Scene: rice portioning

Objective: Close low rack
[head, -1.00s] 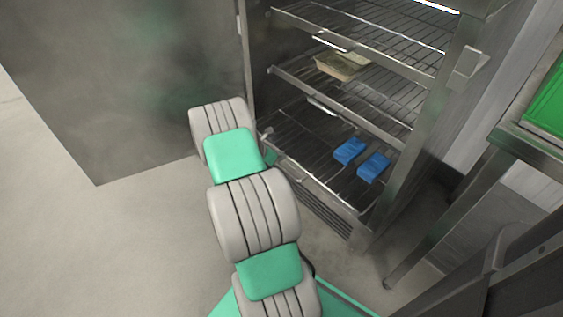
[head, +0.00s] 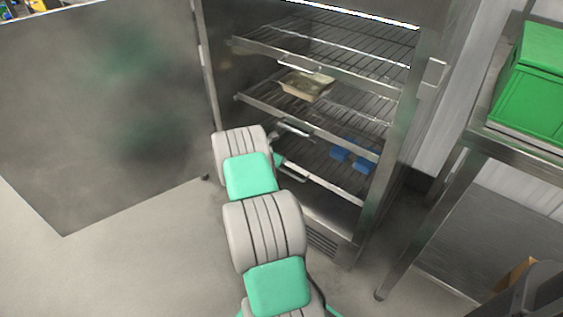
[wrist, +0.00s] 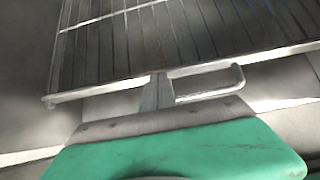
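The low rack (head: 325,184) is a wire shelf at the bottom of an open steel cabinet, with two blue blocks (head: 340,152) on it. Its left front is partly hidden by my arm in the head view. In the wrist view, the rack's wires (wrist: 125,45) run away from its front bar, and a loop handle (wrist: 237,78) sticks out from the bar. My gripper (wrist: 155,90) is at the front bar, just left of the handle. Its narrow fingers look shut together, with nothing visible between them; whether they touch the bar is unclear. My arm hides it in the head view.
A middle rack (head: 262,104) holds a shallow tray (head: 306,86); an upper rack (head: 340,58) is above. The cabinet door (head: 100,110) stands wide open at left. A steel table (head: 480,140) with a green crate (head: 545,85) stands at right. The floor at left is clear.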

